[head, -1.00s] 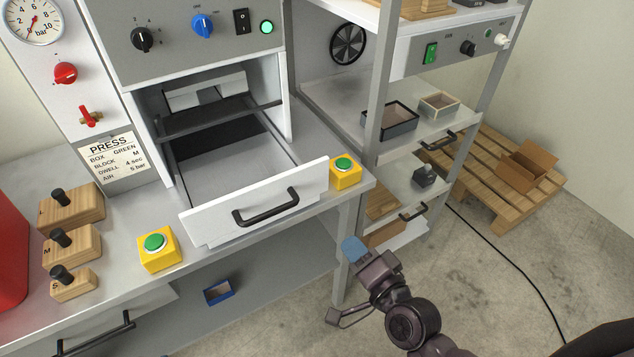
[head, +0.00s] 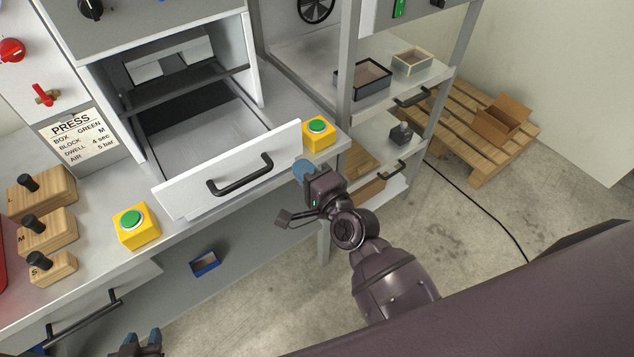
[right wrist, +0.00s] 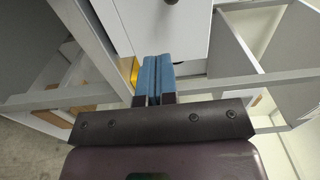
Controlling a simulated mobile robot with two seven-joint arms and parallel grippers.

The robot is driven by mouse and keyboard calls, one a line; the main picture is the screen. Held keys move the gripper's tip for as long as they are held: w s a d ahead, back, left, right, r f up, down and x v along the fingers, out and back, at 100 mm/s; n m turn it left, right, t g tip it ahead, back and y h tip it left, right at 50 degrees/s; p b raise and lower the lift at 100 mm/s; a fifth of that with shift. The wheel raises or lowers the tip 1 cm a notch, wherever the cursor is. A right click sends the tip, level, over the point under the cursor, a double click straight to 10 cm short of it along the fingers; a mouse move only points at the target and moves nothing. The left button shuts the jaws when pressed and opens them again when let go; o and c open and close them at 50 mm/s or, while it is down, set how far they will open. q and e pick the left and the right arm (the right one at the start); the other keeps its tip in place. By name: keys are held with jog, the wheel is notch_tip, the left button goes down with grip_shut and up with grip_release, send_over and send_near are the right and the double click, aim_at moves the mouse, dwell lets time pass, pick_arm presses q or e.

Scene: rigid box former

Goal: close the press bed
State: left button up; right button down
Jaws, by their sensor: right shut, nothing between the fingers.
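The press bed is a drawer pulled out of the press, with a white front panel (head: 185,197) and a black bar handle (head: 240,176). Its grey floor shows behind the panel. My right gripper (head: 303,170) is just beyond the right end of the panel, with its blue fingers shut and empty; contact is unclear. In the right wrist view, the shut fingers (right wrist: 157,78) point at the lower part of a white panel (right wrist: 160,28). My left gripper (head: 142,341) is at the bottom edge, its blue fingertips apart, below the bench front.
Yellow boxes with green buttons stand right (head: 319,134) and left (head: 136,226) of the bed. Wooden blocks (head: 48,235) with black knobs sit on the bench at left. A shelf rack with a grey post (head: 341,90) stands at right.

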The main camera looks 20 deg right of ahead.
aim_at(286, 150)
jog(key=x, duration=0.4)
pick_arm(q)
jog(key=shift+w+r, duration=0.1)
jog(key=shift+w, duration=0.1)
pick_arm(e)
jog(key=shift+w+a, duration=0.1)
jog(key=shift+w, duration=0.1)
pick_arm(q)
jog(key=shift+w, duration=0.1)
jog(key=shift+a, duration=0.1)
pick_arm(e)
jog(key=shift+w, duration=0.15)
